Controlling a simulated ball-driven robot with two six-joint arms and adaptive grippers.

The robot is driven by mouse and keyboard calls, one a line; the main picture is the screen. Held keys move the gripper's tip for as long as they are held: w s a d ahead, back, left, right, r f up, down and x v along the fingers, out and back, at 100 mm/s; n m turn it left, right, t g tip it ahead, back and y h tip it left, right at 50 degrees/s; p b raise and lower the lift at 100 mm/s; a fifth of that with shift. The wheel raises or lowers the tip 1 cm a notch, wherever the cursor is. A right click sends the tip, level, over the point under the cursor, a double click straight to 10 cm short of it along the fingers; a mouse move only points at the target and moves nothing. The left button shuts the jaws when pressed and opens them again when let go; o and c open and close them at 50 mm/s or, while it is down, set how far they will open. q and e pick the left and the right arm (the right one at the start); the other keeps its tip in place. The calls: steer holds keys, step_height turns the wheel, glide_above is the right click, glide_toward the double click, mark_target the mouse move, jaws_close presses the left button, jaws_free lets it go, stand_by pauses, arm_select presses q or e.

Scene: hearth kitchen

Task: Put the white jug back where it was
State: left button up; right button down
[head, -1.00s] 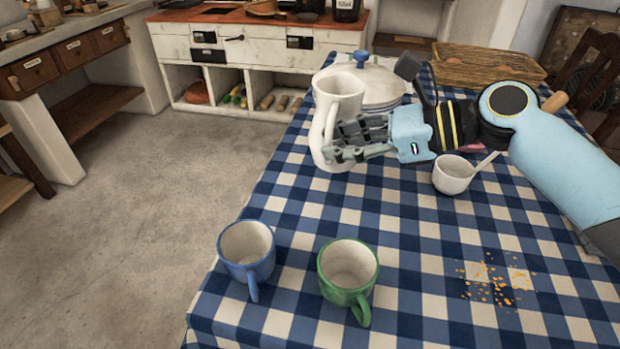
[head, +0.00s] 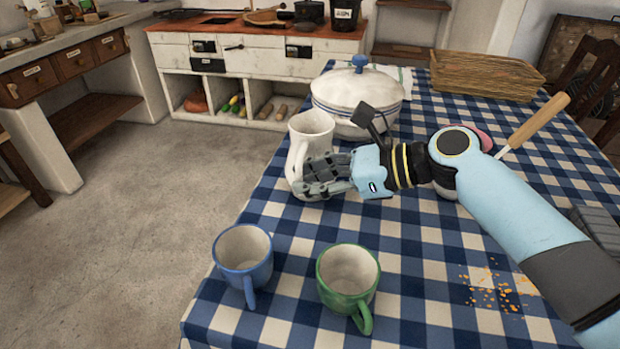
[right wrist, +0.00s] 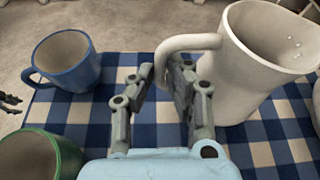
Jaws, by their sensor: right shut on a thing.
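The white jug (head: 312,128) is upright near the left edge of the checked table, in front of the lidded tureen. My right gripper (head: 312,180) is shut on the jug at its handle side. In the right wrist view the jug (right wrist: 262,65) is at the upper right, and its handle passes at the fingers (right wrist: 172,80). I cannot tell whether the jug's base touches the cloth. Dark fingertips (right wrist: 8,102) show at the left edge of the right wrist view, probably my left gripper; their state is unclear.
A blue mug (head: 243,262) and a green mug (head: 348,278) stand at the front of the table. The white tureen (head: 357,98) is behind the jug. A wicker basket (head: 487,75), a wooden-handled utensil (head: 538,120) and orange crumbs (head: 492,292) are to the right.

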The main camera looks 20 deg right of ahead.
steer(key=c, duration=1.3)
jaws_free()
steer(key=shift+c, duration=0.2)
steer(key=p+v, duration=0.1)
steer(key=v, duration=1.1)
steer(key=shift+s, duration=0.15)
